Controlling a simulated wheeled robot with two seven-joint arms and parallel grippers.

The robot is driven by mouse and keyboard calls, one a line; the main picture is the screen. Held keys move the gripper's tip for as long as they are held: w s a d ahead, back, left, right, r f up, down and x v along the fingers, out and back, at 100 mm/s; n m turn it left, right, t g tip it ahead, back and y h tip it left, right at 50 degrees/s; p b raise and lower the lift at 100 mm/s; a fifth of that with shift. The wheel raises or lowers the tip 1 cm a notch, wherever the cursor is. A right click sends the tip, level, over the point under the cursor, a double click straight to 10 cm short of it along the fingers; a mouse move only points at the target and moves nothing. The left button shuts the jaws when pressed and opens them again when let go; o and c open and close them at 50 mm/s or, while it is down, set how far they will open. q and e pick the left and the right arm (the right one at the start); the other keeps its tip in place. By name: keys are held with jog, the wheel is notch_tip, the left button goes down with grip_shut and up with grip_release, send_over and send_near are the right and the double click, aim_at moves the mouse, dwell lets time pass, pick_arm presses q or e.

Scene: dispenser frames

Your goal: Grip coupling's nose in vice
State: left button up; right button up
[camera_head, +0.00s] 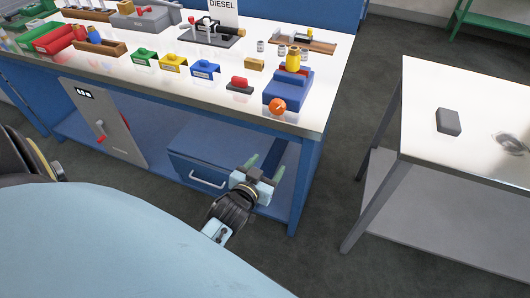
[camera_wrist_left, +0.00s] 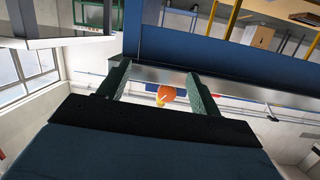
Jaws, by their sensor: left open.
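The vice (camera_head: 288,88) is a blue block with red jaw parts and an orange ball knob (camera_head: 278,106), near the bench's front right corner. A yellow coupling (camera_head: 293,59) stands upright at its jaws; I cannot tell from here how it is gripped. My left gripper (camera_head: 265,160) is open and empty, below and in front of the bench edge, apart from the vice. In the left wrist view, the orange knob (camera_wrist_left: 167,93) shows between the green fingers, beyond them, with a small yellow part beside it. My right gripper is not in view.
A drawer (camera_head: 208,179) sits under the bench. A side table (camera_head: 470,90) with a dark block stands right, across a floor gap.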

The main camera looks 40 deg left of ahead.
pick_arm(q)
jog(key=s+d+f+g+h+p, duration=0.1)
jog(key=s+d+f+g, duration=0.1)
jog(key=f, duration=0.4)
jog(key=s+d+f+m+g+p, duration=0.1)
jog(key=s+d+f+g, duration=0.1)
jog(key=s+f, duration=0.2)
jog(key=shift+s+d+f+h+p, duration=0.15)
jog(key=shift+s+f+h+p, duration=0.2)
jog(key=shift+f, duration=1.35)
jog(key=shift+w, duration=0.15)
